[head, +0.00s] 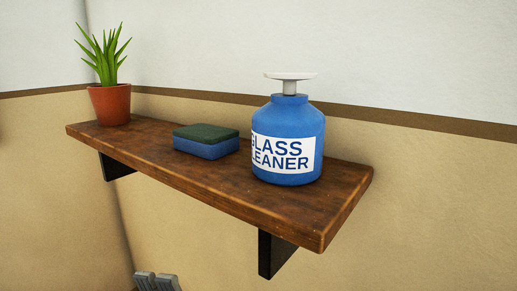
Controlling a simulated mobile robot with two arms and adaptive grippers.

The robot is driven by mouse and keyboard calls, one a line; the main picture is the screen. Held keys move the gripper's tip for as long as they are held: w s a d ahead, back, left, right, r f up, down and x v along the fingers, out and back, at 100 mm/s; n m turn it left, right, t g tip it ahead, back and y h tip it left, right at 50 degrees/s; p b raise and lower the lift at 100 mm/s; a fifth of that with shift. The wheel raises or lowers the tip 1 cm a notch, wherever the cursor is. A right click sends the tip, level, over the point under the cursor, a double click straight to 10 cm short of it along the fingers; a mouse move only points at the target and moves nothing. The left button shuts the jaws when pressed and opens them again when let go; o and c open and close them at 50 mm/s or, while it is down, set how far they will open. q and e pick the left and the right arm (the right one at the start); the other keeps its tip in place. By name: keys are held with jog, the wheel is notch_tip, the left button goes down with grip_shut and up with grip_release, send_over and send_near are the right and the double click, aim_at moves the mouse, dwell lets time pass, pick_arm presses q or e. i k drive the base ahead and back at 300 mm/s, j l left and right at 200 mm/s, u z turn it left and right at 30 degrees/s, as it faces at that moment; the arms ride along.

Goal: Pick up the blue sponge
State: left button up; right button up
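The blue sponge (205,149) lies flat on the wooden shelf (250,198), with its dark green scouring side up. It sits between the potted plant and the glass cleaner bottle, and nothing touches it. The grey fingertips of a gripper, seemingly my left gripper (156,282), show at the bottom edge, below the shelf and well apart from the sponge. Only the tips are in view, side by side, so I cannot tell whether it is open or shut. My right gripper is not in view.
A blue glass cleaner bottle (287,130) with a white pump top stands close to the right of the sponge. A plant in a terracotta pot (110,104) stands at the shelf's left end. Black brackets (273,255) hold the shelf against the wall. The shelf's front strip is clear.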

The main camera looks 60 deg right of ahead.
aim_at(208, 141)
jog(key=k+z, duration=0.2)
jog(key=z, duration=0.15)
jog(key=k+z, duration=0.15)
jog(key=z, duration=0.25)
jog(key=k+l+z, duration=0.15)
jog(key=z, duration=0.2)
jog(key=i+j+z, duration=0.45)
jog(key=j, duration=0.3)
jog(key=i+l, duration=0.05)
